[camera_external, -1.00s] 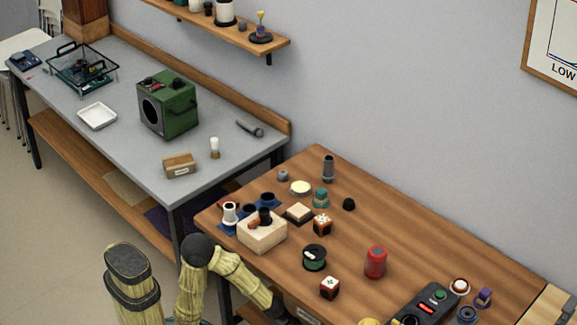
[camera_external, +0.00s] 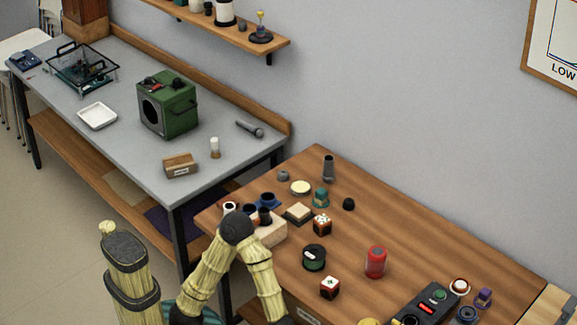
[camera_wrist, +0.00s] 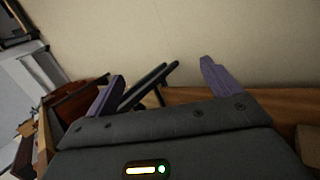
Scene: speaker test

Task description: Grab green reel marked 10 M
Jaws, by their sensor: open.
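A green reel (camera_external: 314,258) with black rims and a small white label lies on the wooden table, near its middle. The label is too small to read. My gripper (camera_wrist: 160,82) shows in the wrist view with its two purple fingers wide apart and nothing between them. The wrist view faces a plain pale surface and a wooden edge, and the reel is not in it. In the external view my arm rises at the lower left of the table, and my gripper is out of the picture below.
A pale wooden block (camera_external: 271,234) with dark pieces stands left of the reel, partly behind my arm. A dotted cube (camera_external: 329,288), another cube (camera_external: 322,224) and a red canister (camera_external: 375,262) stand around the reel. A black control box (camera_external: 424,304) lies at the lower right.

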